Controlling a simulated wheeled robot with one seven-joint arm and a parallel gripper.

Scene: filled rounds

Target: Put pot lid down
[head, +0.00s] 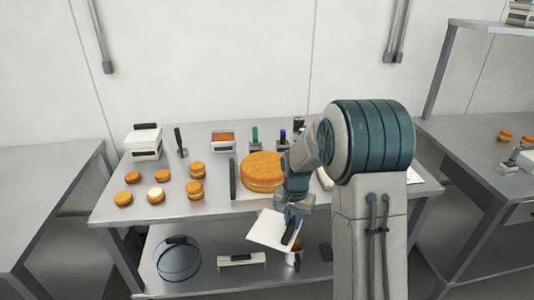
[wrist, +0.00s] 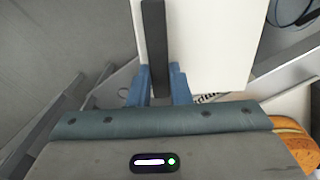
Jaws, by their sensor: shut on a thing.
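The pot lid (head: 268,231) is a flat white square plate with a black bar handle. My gripper (head: 291,216) is shut on its handle and holds the lid tilted in the air at the table's front edge, in front of the lower shelf. In the wrist view the blue fingers of my gripper (wrist: 158,88) stand on either side of the black handle, and the white lid (wrist: 215,45) spreads out beyond them. The lid's underside is hidden.
The steel table (head: 215,212) bears a large round cake (head: 262,168), several small filled rounds, and a white box (head: 144,143) at the back left. A clear round container (head: 178,260) and a white item with a black handle (head: 241,260) are on the lower shelf (head: 215,282).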

